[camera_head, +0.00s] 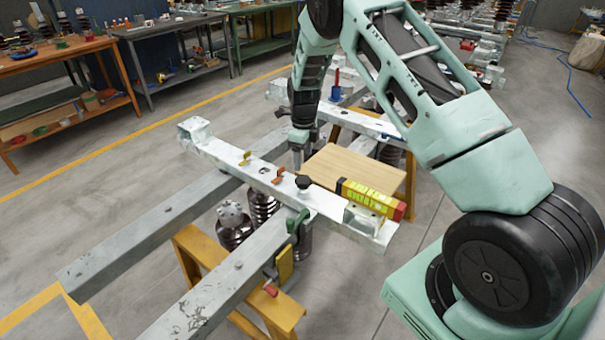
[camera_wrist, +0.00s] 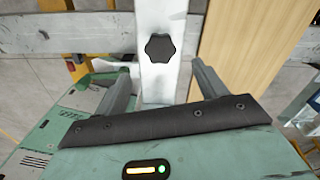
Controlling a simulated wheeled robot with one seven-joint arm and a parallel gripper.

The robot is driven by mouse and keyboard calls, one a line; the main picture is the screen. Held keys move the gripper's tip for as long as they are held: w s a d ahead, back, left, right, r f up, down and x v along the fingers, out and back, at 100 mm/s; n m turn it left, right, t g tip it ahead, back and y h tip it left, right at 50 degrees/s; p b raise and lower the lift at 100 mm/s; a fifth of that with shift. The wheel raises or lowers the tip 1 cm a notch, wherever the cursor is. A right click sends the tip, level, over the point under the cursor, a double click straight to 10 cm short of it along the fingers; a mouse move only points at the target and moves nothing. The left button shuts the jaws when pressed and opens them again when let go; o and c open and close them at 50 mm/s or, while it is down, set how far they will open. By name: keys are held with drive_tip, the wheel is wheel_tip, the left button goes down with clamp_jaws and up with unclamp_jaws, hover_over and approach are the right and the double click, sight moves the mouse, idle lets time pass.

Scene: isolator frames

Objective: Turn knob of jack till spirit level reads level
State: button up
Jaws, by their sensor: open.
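The black lobed knob (camera_head: 303,181) stands on top of a white crossbeam (camera_head: 240,163). In the wrist view the knob (camera_wrist: 160,47) shows from above, ahead of my gripper and roughly centred between its fingers. My gripper (camera_head: 297,155) hangs over the beam, up and slightly left of the knob in the head view. In the wrist view its fingers (camera_wrist: 164,68) are apart with nothing between them at the tips. A yellow spirit level (camera_head: 368,197) with a red end lies near the beam's right end. Its bubble is too small to read.
Small yellow and orange tabs (camera_head: 278,175) stand on the beam near the knob. A wooden board (camera_head: 350,172) lies behind the beam. A green clamp-like part (camera_head: 297,222) sits below the knob. Grey rails (camera_head: 150,230) and a yellow trestle (camera_head: 205,258) are beneath.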

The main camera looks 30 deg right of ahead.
sight(303, 179)
wheel_tip(303, 179, down, 9)
drive_tip(key=shift+r+p, duration=0.2)
drive_tip(key=shift+p, duration=0.65)
drive_tip(key=c, duration=1)
